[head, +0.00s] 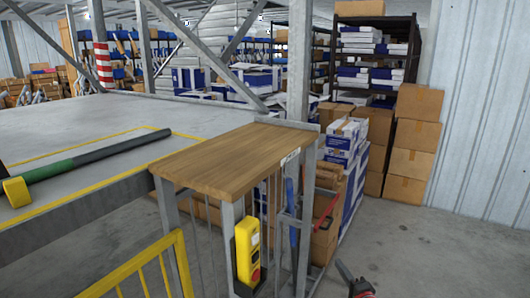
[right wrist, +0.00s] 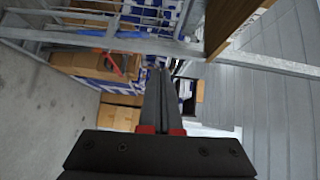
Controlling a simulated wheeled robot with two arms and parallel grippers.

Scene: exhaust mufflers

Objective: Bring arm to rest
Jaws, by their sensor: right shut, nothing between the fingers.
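My right gripper (head: 343,270) shows at the bottom edge of the head view, low over the grey floor and right of the wooden-topped stand. Only its dark fingers and a red part show there. In the right wrist view its two dark fingers (right wrist: 161,78) lie together, with nothing seen between them. My left gripper is not in clear view.
The wooden-topped stand (head: 235,160) carries a yellow control box (head: 247,250). A yellow railing (head: 140,268) is at lower left. A dark and green bar (head: 95,157) lies on the grey platform (head: 60,125). Cardboard boxes (head: 412,150) stand by the wall. The right floor is clear.

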